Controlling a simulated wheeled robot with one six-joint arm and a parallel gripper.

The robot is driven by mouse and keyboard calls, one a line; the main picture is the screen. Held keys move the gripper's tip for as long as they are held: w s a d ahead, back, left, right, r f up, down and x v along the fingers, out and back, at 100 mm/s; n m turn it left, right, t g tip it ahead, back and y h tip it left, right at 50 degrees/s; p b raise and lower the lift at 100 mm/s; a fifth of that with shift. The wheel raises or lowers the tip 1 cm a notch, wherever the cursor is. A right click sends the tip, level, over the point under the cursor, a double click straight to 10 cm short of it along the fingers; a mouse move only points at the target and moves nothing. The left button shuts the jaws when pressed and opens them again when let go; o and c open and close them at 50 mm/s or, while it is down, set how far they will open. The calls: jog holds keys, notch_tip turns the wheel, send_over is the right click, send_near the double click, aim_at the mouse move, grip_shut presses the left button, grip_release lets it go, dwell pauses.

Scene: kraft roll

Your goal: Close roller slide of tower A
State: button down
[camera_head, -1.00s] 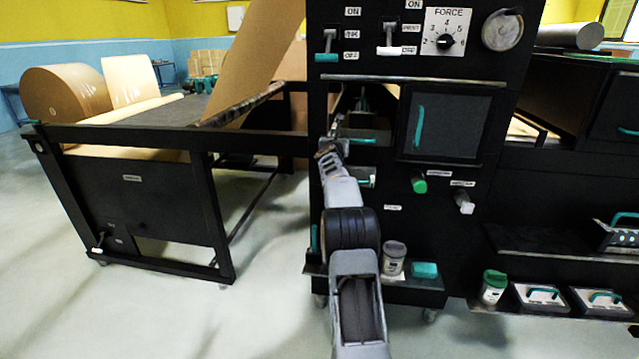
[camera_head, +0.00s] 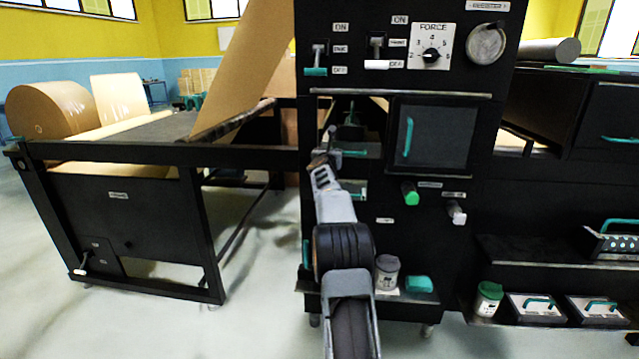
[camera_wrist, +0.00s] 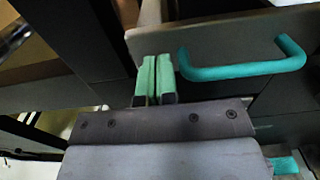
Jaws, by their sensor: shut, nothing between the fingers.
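The machine tower (camera_head: 345,250) stands in front of me; I cannot read a tower letter on it. A grey slide front (camera_wrist: 230,40) with a teal handle (camera_wrist: 243,68) fills the upper right of the wrist view. It appears to stand out from the tower. In the head view, a small slide with a teal handle (camera_head: 352,153) shows beside my gripper (camera_head: 324,160). In the wrist view, my gripper's green fingers (camera_wrist: 155,78) are pressed together, empty, left of the handle and over the front's lower left part. I cannot tell whether they touch it.
A second teal handle (camera_head: 357,195) sits lower on the tower. A dark door (camera_head: 433,135), a green knob (camera_head: 410,193) and a white knob (camera_head: 456,212) lie to the right. A jar (camera_head: 387,272) stands on the low ledge. A black table frame (camera_head: 115,215) stands left.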

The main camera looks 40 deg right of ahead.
jog(key=b+v, duration=0.5)
jog(key=v, duration=0.7)
jog(key=shift+a+b, duration=0.3)
jog(key=shift+a, duration=0.2)
jog(key=s+a+r+n+y+p, duration=0.25)
jog(key=a+n+y+p, duration=0.2)
jog(key=a+n, duration=0.35)
jog(key=s+a+r+n+y+p, duration=0.1)
jog(key=a+r+n+y+p, duration=0.2)
jog(key=a+n+p, duration=0.4)
jog(key=s+a+r+n+y+p, duration=0.15)
jog(key=a+n+y+p, duration=0.25)
jog(key=a+n, duration=0.55)
jog(key=s+a+f+n+g+p, duration=0.1)
jog(key=s+a+n+g+p, duration=0.3)
jog(key=s+n, duration=0.6)
jog(key=s+a+f+n+g+y+p, duration=0.1)
jog(key=s+a+n+g+p, duration=0.4)
jog(key=s+n+p, duration=0.3)
jog(key=s+a+n, duration=0.1)
jog(key=s+n, duration=0.2)
jog(key=s, duration=0.3)
jog(key=shift+a+f+p, duration=0.4)
jog(key=shift+d+y, duration=0.15)
jog(key=shift+y, duration=0.1)
